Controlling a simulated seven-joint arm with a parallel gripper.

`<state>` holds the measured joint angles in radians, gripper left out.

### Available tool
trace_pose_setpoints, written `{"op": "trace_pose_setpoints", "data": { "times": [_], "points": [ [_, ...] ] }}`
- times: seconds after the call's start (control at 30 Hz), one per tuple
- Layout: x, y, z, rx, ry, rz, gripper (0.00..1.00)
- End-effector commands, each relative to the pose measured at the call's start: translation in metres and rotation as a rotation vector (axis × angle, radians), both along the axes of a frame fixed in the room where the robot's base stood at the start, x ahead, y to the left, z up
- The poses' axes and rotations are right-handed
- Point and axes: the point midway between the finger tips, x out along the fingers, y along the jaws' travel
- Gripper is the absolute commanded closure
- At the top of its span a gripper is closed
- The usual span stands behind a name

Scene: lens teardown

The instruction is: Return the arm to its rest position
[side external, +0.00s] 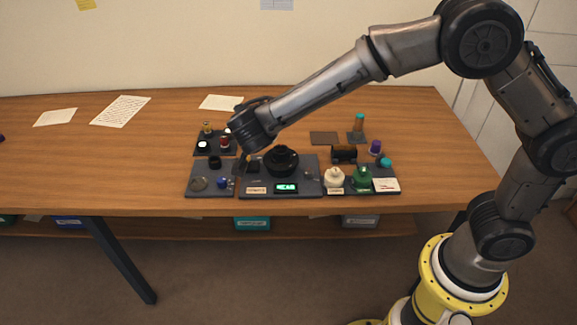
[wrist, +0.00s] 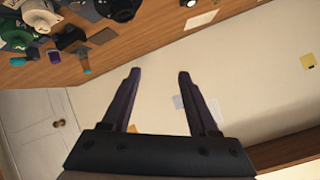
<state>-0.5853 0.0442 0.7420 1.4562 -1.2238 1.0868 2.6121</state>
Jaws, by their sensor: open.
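My gripper (wrist: 160,74) is open in the wrist view, with its two dark fingers apart and nothing between them. In the side external view my gripper (side external: 240,165) hangs over the left part of the work area, small and partly hard to make out against the dark mats. My arm reaches in from the right, bent at the elbow. The wrist view looks past the table edge toward the pale wall.
The wooden table (side external: 130,160) carries dark mats with a black round part (side external: 281,160), a lit green display (side external: 286,188), a white bottle (side external: 335,178) and a green bottle (side external: 362,178). Paper sheets (side external: 120,111) lie at the back left. The table's left side is mostly clear.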

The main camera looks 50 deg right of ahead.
Motion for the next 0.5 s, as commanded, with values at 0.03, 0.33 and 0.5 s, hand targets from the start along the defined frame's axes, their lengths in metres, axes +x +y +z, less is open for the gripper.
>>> {"op": "trace_pose_setpoints", "data": {
  "times": [0.03,0.33,0.5],
  "points": [
    [-0.008,-0.030,0.028,0.052,-0.028,-0.069,0.40],
    [-0.134,-0.148,0.105,0.212,0.166,-0.130,0.40],
    [-0.202,-0.160,0.107,0.246,0.297,0.022,0.40]
  ]
}}
